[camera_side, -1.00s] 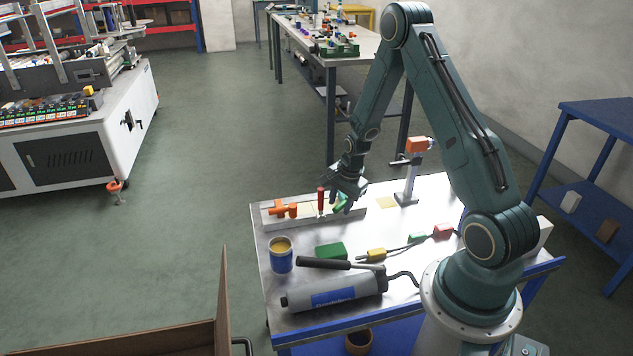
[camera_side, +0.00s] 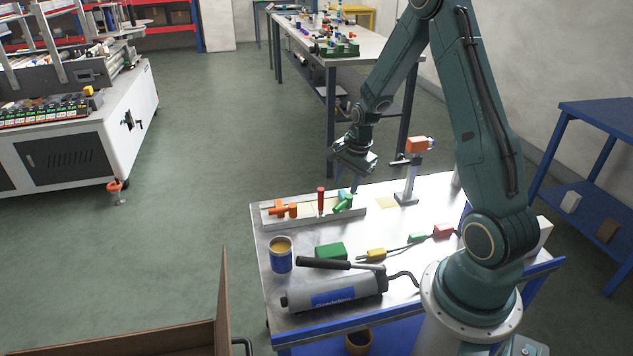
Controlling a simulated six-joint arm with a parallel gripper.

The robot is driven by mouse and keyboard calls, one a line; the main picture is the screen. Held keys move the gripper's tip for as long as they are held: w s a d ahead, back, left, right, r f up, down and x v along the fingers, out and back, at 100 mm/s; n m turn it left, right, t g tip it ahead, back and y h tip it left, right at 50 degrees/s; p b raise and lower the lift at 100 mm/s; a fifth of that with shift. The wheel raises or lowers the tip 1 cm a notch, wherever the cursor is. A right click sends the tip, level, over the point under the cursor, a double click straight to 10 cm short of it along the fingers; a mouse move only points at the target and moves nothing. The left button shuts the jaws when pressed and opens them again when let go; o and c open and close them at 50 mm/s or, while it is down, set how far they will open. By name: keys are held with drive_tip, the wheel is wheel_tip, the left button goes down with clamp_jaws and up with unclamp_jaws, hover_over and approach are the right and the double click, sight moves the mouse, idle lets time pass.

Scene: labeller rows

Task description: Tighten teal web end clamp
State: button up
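A green-teal clamp (camera_side: 342,203) stands at the right end of a pale rail (camera_side: 310,216) on the bench. Its handle lies tilted. An orange clamp (camera_side: 284,210) sits at the rail's left end, and a red upright handle (camera_side: 320,199) stands between them. My gripper (camera_side: 355,187) is just above and slightly right of the teal clamp, apart from its handle as far as I can see. The fingers are small and dark here, and the gap between them cannot be made out. Nothing shows held in them.
An orange-headed post (camera_side: 408,178) stands to the right of the rail. In front are a blue can (camera_side: 281,256), a green block (camera_side: 331,251), a yellow connector (camera_side: 376,255) and a grey cylindrical tool (camera_side: 333,293). The metal bench top (camera_side: 435,190) is clear at the back right.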

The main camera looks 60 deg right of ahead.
drive_tip(key=shift+s+r, duration=0.2)
drive_tip(key=shift+r, duration=0.7)
drive_tip(key=shift+s+r, duration=0.15)
drive_tip(key=shift+r, duration=0.7)
drive_tip(key=shift+s+r, duration=0.2)
drive_tip(key=shift+r, duration=0.7)
drive_tip(key=shift+a+r, duration=0.1)
drive_tip(key=s+a+r+n+t, duration=0.2)
drive_tip(key=s+a+r+n, duration=0.2)
drive_tip(key=a+r+n, duration=0.8)
drive_tip(key=s+a+r+n+t, duration=0.1)
drive_tip(key=s+a+r+n, duration=0.6)
drive_tip(key=s+a, duration=0.3)
drive_tip(key=shift+s+a+r+n, duration=0.3)
drive_tip(key=shift+s+a+n, duration=0.1)
drive_tip(key=shift+s, duration=0.85)
drive_tip(key=shift+o, duration=0.5)
